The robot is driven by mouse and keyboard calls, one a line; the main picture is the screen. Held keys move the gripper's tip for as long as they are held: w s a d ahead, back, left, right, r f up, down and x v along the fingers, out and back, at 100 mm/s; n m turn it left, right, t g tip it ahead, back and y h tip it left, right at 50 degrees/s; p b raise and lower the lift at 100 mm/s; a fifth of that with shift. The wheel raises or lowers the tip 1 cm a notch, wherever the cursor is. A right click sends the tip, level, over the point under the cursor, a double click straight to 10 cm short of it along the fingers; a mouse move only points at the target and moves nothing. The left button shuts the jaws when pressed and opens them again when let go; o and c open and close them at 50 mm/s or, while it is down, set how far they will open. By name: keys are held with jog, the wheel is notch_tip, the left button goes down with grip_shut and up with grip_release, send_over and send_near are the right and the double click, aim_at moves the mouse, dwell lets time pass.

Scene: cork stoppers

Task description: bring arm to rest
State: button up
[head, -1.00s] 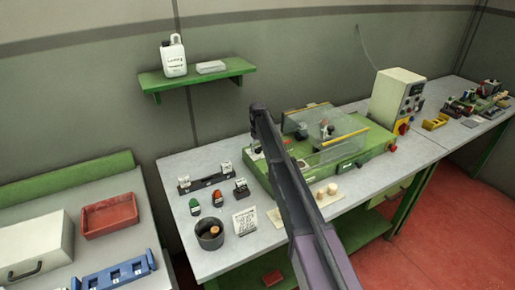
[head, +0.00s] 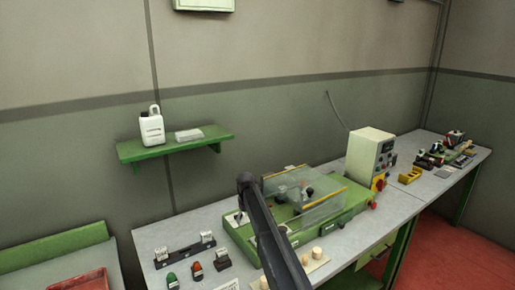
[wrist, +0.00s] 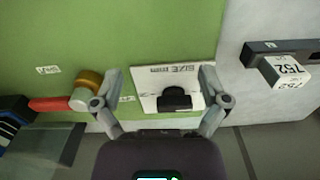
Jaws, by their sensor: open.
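In the wrist view my gripper (wrist: 160,88) is open, with its two grey fingers spread wide and nothing between them. Below them is the green top of the machine, with a white card (wrist: 147,80) marked "SIZE mm" and a small black block (wrist: 174,99) on it. In the head view my dark arm reaches from the bottom edge up over the left part of the green machine (head: 340,218). The gripper itself cannot be made out there.
A clear guard (head: 310,207) stands on the machine. Pale corks (head: 317,254) lie in front of it. A control box (head: 365,155) is to the right. A black rail (head: 184,252) and small stamps (head: 197,270) sit on the left. A green shelf (head: 170,149) hangs above.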

jog(key=s+d+m, duration=0.2)
jog(key=s+d, duration=0.5)
jog(key=s, duration=0.5)
jog(key=s+d+m, duration=0.2)
jog(key=s+d, duration=0.6)
jog(key=s, duration=0.5)
jog(key=s+d+m, duration=0.2)
jog(key=s+d, duration=0.6)
jog(key=s, duration=0.5)
jog(key=shift+d, duration=0.15)
